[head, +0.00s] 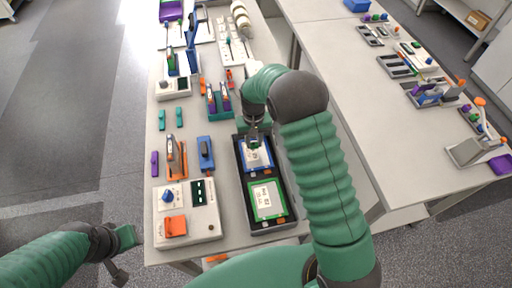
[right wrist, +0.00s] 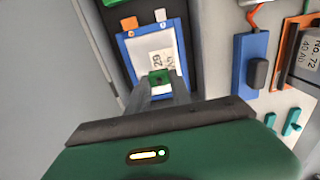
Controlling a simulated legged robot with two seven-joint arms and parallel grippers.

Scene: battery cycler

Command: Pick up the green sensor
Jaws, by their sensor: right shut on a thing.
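My right gripper (head: 254,142) is over the blue-framed pack (head: 262,158) in the far half of a dark tray. In the right wrist view its fingertips (right wrist: 160,88) are shut on a small green block with a dark spot, the green sensor (right wrist: 160,77). The sensor is in front of the white label of the blue-framed pack (right wrist: 138,55); I cannot tell whether it touches it. In the head view the gripper mostly hides the sensor. My left gripper (head: 122,256) is low at the left, away from the table's objects; its jaw state is unclear.
The dark tray (head: 292,215) also holds a green-framed pack (head: 267,198). Left of it are a blue block (head: 205,152), an orange holder (head: 177,160) and a cycler box (head: 205,228). Two teal clips (head: 162,120) lie farther back. A second table (head: 350,105) stands at right.

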